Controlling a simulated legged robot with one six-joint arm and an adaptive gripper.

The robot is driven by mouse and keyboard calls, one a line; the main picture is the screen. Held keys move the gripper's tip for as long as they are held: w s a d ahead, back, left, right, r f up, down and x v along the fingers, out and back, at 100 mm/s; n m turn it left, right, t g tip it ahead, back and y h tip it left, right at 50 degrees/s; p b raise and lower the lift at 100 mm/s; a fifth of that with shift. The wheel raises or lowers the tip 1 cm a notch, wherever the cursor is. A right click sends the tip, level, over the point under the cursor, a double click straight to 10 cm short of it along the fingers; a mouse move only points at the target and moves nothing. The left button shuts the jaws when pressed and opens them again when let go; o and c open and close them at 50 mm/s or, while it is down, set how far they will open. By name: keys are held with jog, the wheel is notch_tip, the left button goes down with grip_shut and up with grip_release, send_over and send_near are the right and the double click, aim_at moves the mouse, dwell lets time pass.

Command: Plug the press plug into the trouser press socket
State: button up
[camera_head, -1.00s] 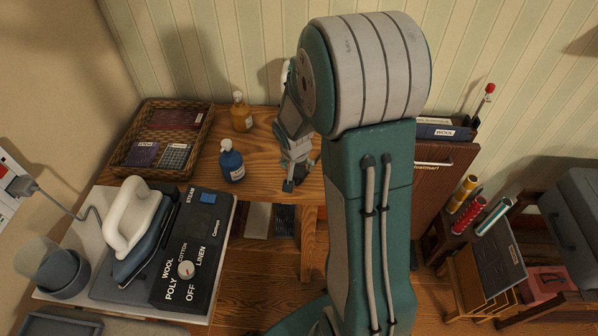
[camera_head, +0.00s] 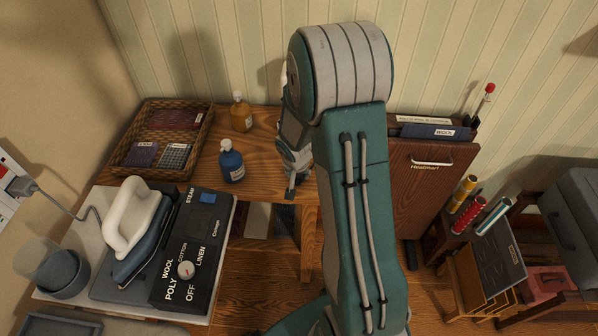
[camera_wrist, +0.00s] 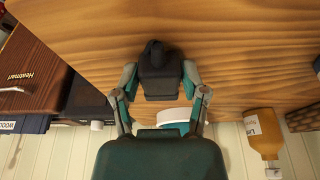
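My gripper (camera_wrist: 160,82) has a finger on each side of a dark, blocky piece that looks like the press plug (camera_wrist: 155,65); the fingers appear closed on it, over the wooden tabletop. In the head view my gripper (camera_head: 290,188) is small, partly behind my own arm, near the table's front edge. The trouser press (camera_head: 425,185), a brown wooden panel marked "Heatmart", stands right of my arm; it shows at the left of the wrist view (camera_wrist: 32,65). A dark box with a white knob (camera_wrist: 88,98) lies beside it. I cannot identify the socket.
A blue bottle (camera_head: 231,162), an amber bottle (camera_head: 241,113) and a wicker tray (camera_head: 131,172) stand left of my gripper. An iron (camera_head: 135,225) sits front left. A white-rimmed round container (camera_wrist: 175,115) is close behind the gripper. Tabletop between blue bottle and gripper is clear.

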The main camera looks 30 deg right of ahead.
grip_shut()
jog(key=shift+r, duration=3.05)
